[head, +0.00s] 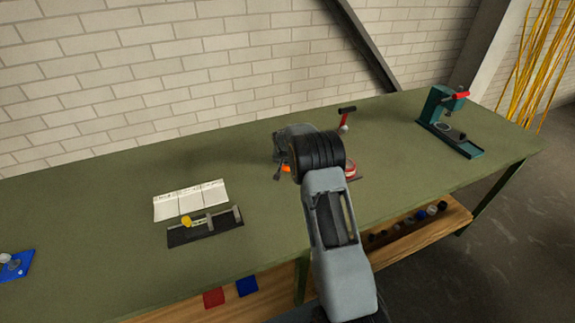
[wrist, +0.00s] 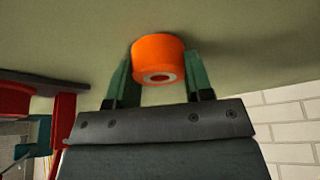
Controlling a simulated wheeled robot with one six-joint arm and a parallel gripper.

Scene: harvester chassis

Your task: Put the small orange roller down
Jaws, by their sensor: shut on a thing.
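The small orange roller (wrist: 158,55) sits between the two green fingers of my gripper (wrist: 158,75) in the wrist view. Its end with a pale ring and dark hole faces the camera. My gripper is shut on it. In the head view only a bit of orange (head: 286,168) shows beside my gripper (head: 279,172), over the green bench top (head: 110,195); my arm hides the rest. I cannot tell whether the roller touches the bench.
A red-handled tool (head: 346,114) stands behind my arm, and a red round thing (head: 351,171) is partly hidden beside it. A green press (head: 447,118) stands at the right. A dark fixture (head: 205,229) and white cards (head: 190,200) lie left. The bench between is clear.

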